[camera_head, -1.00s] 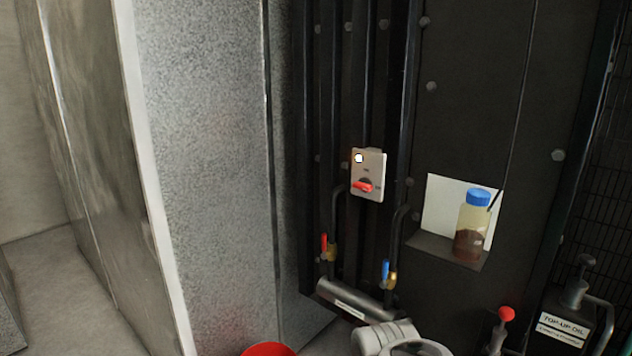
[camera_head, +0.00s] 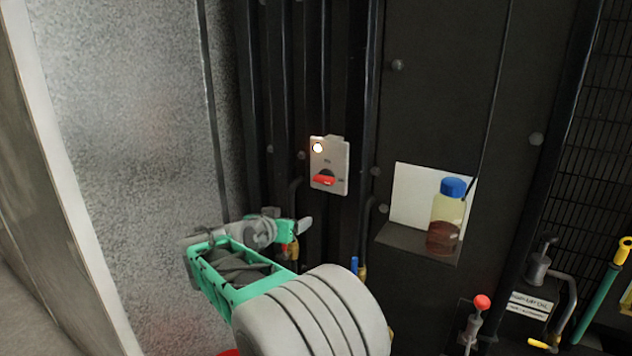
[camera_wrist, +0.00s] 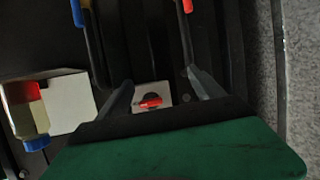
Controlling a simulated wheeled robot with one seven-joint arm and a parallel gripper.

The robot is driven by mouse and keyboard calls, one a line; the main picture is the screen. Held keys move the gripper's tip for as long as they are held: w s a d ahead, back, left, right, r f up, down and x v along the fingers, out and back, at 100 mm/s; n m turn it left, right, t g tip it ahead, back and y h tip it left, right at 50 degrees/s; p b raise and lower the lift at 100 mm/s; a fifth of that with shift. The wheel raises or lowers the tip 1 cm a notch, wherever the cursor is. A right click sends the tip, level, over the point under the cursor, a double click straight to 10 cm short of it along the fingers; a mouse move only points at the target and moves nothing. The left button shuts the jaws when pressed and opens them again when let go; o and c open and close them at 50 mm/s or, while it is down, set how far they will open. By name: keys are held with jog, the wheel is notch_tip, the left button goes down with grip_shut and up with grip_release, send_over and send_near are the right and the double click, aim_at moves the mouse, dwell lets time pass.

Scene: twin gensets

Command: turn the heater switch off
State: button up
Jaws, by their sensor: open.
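The heater switch is a red rotary handle (camera_head: 324,180) on a pale grey plate (camera_head: 340,165) fixed to the dark panel. A small lamp (camera_head: 317,147) at the plate's upper left glows. The handle lies roughly crosswise on the plate. My gripper (camera_head: 293,229) is below and left of the plate in the head view, apart from it. In the wrist view its two fingers (camera_wrist: 160,88) stand apart, and the red handle (camera_wrist: 150,102) shows between them, farther off. Part of the plate (camera_wrist: 152,91) is hidden behind the gripper body.
Dark vertical pipes (camera_head: 367,100) run beside the plate. A blue-handled valve (camera_head: 354,265) is below. A red-knobbed lever (camera_head: 481,303) and an oil can (camera_head: 538,270) are lower right.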

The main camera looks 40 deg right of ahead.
aim_at(321, 181)
jog(key=w+d+r+m+h+p, duration=0.1)
jog(key=d, duration=0.3)
jog(key=w+d+r+h, duration=0.1)
jog(key=d+r+h, duration=0.1)
jog(key=d, duration=0.2)
jog(key=w+d+r+m+g+h+p, duration=0.1)
jog(key=d+r+h, duration=0.1)
jog(key=d, duration=0.3)
jog(key=shift+r+m+p, duration=0.2)
jog(key=shift+m+p, duration=0.1)
jog(key=shift+p, duration=0.05)
jog(key=shift+a, duration=0.1)
jog(key=shift+c, duration=0.2)
jog(key=c, duration=1.3)
